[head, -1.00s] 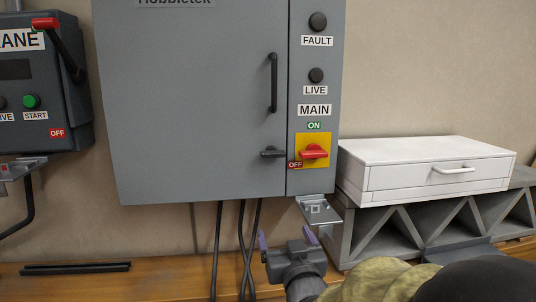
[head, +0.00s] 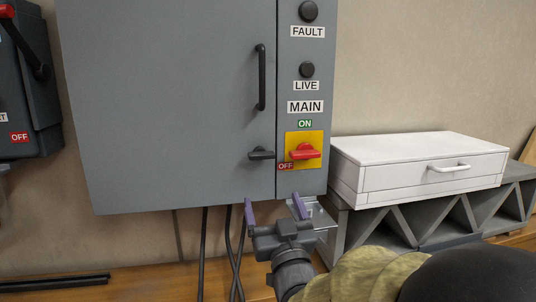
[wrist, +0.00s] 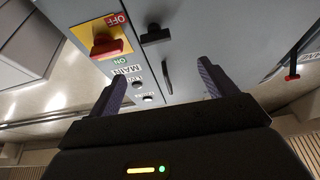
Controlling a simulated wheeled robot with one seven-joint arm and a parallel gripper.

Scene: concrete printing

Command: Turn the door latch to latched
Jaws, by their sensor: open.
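The door latch (head: 262,154) is a small dark handle low on the right edge of the grey cabinet door (head: 165,110). Its bar lies about horizontal. In the wrist view the latch (wrist: 155,35) shows ahead of the fingers, near the top middle. My gripper (head: 274,211) is open and empty, with purple finger pads spread apart. In the head view it appears below the latch, near the cabinet's lower edge, and apart from it. In the wrist view my gripper (wrist: 165,85) shows both fingers with nothing between them.
A red rotary switch (head: 304,151) on a yellow plate sits just right of the latch. A black door handle (head: 261,78) is above. A metal bracket (head: 318,214) is beside my gripper. A white drawer box (head: 420,165) stands at right. Cables hang below the cabinet.

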